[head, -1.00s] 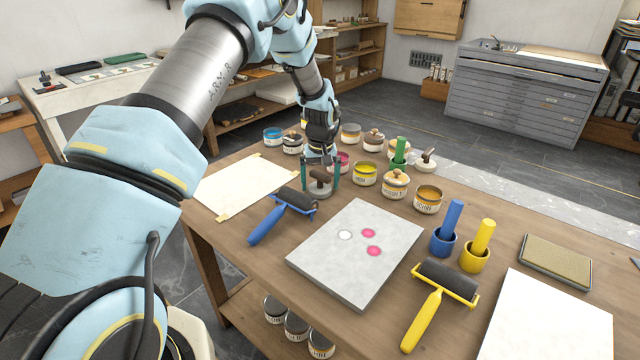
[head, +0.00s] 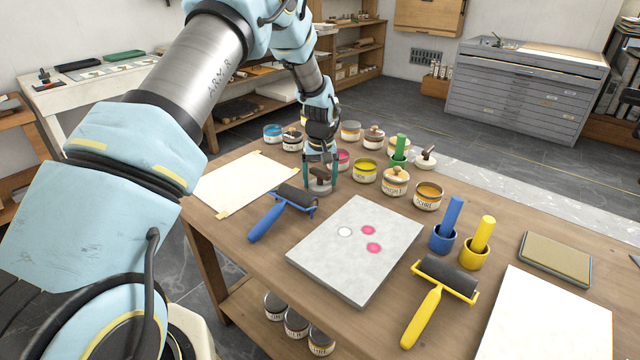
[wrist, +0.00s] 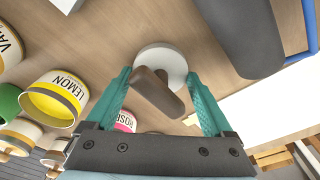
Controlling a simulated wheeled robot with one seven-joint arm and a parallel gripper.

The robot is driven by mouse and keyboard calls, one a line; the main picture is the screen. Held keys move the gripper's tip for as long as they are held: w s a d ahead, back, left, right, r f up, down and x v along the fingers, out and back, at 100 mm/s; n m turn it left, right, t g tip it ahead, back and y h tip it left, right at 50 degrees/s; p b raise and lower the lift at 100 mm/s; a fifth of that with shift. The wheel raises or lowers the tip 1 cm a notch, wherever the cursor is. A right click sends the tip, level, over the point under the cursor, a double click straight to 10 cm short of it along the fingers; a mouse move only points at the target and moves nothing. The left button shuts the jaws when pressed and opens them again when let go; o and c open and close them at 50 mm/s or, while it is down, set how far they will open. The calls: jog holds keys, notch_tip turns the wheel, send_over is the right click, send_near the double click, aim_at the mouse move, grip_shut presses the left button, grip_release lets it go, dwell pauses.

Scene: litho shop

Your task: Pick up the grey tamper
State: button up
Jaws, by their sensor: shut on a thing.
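The grey tamper (head: 319,187) stands upright on the wooden table, between the white sheet and the ink tins. It has a round pale grey base and a dark brown handle. In the wrist view its base (wrist: 169,58) shows beyond the brown handle. My gripper (head: 320,178) points down over it, with one teal finger on each side. The tamper appears to be still on the table.
A blue-handled roller (head: 285,208) lies just in front of the tamper. Ink tins stand close by, including a lemon one (head: 365,171) and a rose one (wrist: 124,122). A stone slab (head: 340,262) and white sheet (head: 238,186) lie nearby.

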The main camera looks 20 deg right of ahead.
aim_at(320, 171)
jog(key=shift+r+b, duration=1.25)
jog(key=shift+r, duration=3.8)
